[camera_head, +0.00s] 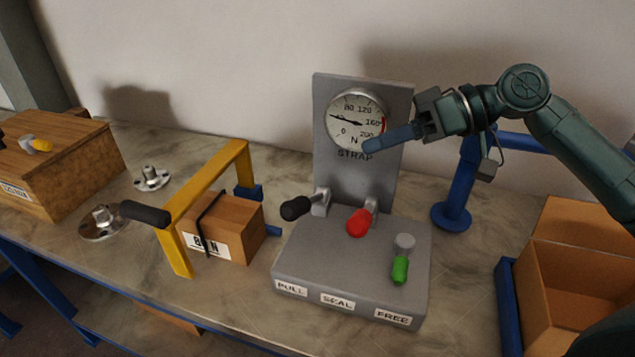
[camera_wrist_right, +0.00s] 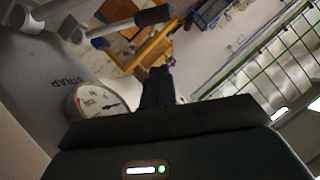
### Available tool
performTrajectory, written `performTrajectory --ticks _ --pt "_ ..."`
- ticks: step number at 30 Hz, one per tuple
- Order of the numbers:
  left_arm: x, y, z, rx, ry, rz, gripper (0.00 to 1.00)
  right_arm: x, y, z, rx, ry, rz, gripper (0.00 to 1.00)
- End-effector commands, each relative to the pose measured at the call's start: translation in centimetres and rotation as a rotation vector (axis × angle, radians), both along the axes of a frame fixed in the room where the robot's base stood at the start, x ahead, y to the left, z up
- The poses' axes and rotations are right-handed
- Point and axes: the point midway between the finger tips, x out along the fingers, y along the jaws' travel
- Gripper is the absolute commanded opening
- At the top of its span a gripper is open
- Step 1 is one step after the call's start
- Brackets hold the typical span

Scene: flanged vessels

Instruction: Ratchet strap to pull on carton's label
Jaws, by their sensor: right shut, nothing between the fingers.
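The grey strapping machine (camera_head: 350,255) has a black-knobbed lever (camera_head: 295,207) on the PULL side, a red knob (camera_head: 359,222) in the middle and a green-handled lever (camera_head: 400,268) on the FREE side. Its round gauge (camera_head: 352,112), in newtons, has its needle pointing left, roughly between 0 and 80. The carton (camera_head: 225,225) sits under the yellow frame with a black strap (camera_head: 208,215) around it; the strap partly covers its label (camera_head: 205,245), which shows an 8 and N. My right gripper (camera_head: 372,146) is shut and empty, in front of the panel below the gauge. It also shows in the wrist view (camera_wrist_right: 158,85).
Metal flanges (camera_head: 102,222) and a wooden box (camera_head: 60,165) stand at left. A blue post (camera_head: 457,195) and an open carton (camera_head: 570,270) stand at right.

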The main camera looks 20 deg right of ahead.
Motion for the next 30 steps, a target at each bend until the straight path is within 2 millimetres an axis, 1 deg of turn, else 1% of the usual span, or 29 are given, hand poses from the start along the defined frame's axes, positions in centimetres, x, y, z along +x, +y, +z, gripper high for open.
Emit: performTrajectory --ticks 1,5,12,15,19,24,30 --pt "0.0 0.1 0.3 0.001 0.003 0.002 0.36 0.1 0.9 -0.1 0.002 0.000 0.005 0.00" --pt "-0.1 0.3 0.6 0.005 0.012 0.008 0.36 0.8 3.3 -1.1 0.002 -0.001 0.006 0.00" --pt "-0.4 0.7 0.8 0.015 0.034 0.016 0.36 2.2 7.6 -3.3 0.002 -0.001 0.004 0.00" --pt "-0.5 0.9 0.7 0.018 0.040 0.022 0.36 1.7 8.3 -4.9 -0.001 0.002 0.002 0.00" --pt "-0.5 1.2 0.5 0.022 0.050 0.033 0.36 1.3 9.0 -6.1 0.000 0.002 0.000 0.00" --pt "-0.6 1.2 0.3 0.020 0.059 0.041 0.36 1.1 9.3 -6.8 -0.001 0.000 -0.001 0.00" --pt "-0.4 1.2 0.4 0.018 0.055 0.041 0.36 1.1 9.3 -6.9 0.000 -0.001 -0.001 0.00"
